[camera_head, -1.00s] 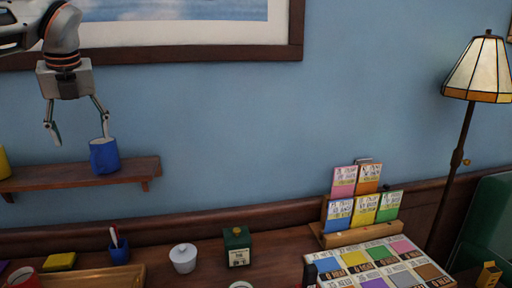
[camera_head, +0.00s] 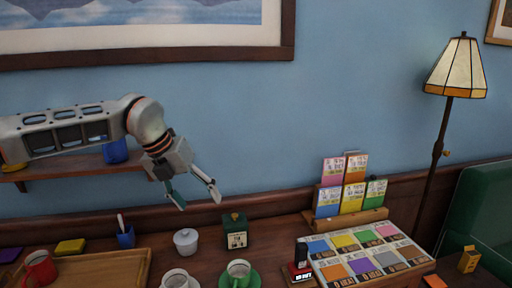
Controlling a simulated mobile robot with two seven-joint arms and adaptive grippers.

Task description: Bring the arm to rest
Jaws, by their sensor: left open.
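My left arm (camera_head: 75,130) reaches in from the left across the wall shelf. My left gripper (camera_head: 198,203) is open and empty, its fingers apart and pointing down to the right. It hangs in front of the wall, above the back of the table, right of the shelf's end. A blue mug (camera_head: 115,152) stands on the shelf, partly hidden behind my arm. My right gripper is not in view.
The wooden shelf (camera_head: 75,169) is close to my arm. A card rack (camera_head: 345,222) and a lamp (camera_head: 457,70) are at right.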

